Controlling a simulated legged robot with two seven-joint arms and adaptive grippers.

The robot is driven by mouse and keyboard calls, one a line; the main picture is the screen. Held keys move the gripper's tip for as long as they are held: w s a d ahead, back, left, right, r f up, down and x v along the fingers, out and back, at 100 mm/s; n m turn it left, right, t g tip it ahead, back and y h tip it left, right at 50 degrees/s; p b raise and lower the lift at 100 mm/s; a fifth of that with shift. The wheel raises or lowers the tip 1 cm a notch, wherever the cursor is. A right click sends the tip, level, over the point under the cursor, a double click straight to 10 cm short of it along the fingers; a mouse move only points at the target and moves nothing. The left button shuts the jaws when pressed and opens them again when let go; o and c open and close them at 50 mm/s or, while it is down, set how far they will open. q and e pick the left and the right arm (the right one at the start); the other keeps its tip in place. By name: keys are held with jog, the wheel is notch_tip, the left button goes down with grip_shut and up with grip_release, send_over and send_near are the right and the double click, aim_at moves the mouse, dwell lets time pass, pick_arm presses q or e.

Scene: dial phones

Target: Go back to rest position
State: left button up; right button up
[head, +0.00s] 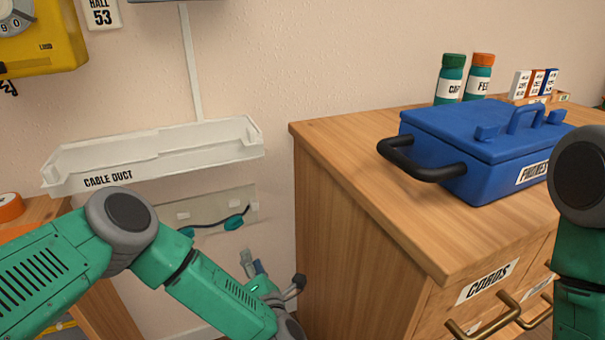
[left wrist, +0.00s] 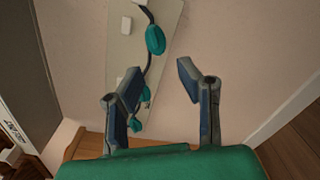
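My left arm comes in from the left of the head view, with its elbow low in front of the wall. My left gripper (head: 274,272) points toward the wall, beside the wooden cabinet's left side. In the left wrist view the gripper (left wrist: 155,85) is open, its two fingers well apart with nothing between them. Part of my right arm shows at the right edge of the head view; its gripper is out of view.
A pale wall panel (head: 200,207) with a dark cord and teal ends is beyond the left gripper, below the white cable duct (head: 155,155). The wooden cabinet (head: 335,225) bears a blue PHONES box (head: 480,140) and two labelled bottles (head: 450,80). A yellow phone (head: 55,40) hangs upper left.

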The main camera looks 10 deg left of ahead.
pick_arm(q)
jog(key=s+d+f+m+g+h, duration=0.25)
jog(key=s+f+m+h, duration=0.3)
jog(key=m, duration=0.35)
jog(key=s+d+f+m+g+h, duration=0.25)
jog(key=s+f+m+h, duration=0.2)
jog(key=s+m, duration=0.35)
jog(key=s+a+f+m+g, duration=0.3)
jog(key=s+a+m+g, duration=0.15)
jog(key=s+m, duration=0.35)
jog(key=s+a+r+m+g+y, duration=0.1)
jog(key=s+a+m+g, duration=0.2)
jog(key=s+a, duration=0.3)
jog(key=s+a+r+m+g, duration=0.2)
jog(key=s+a+g, duration=0.15)
jog(key=s, duration=0.55)
notch_tip(320, 180, up, 16)
jog(key=t+p, duration=0.1)
jog(key=p, duration=1.5)
jog(key=shift+w+d, duration=0.25)
jog(key=shift+w, duration=0.15)
jog(key=shift+f, duration=0.15)
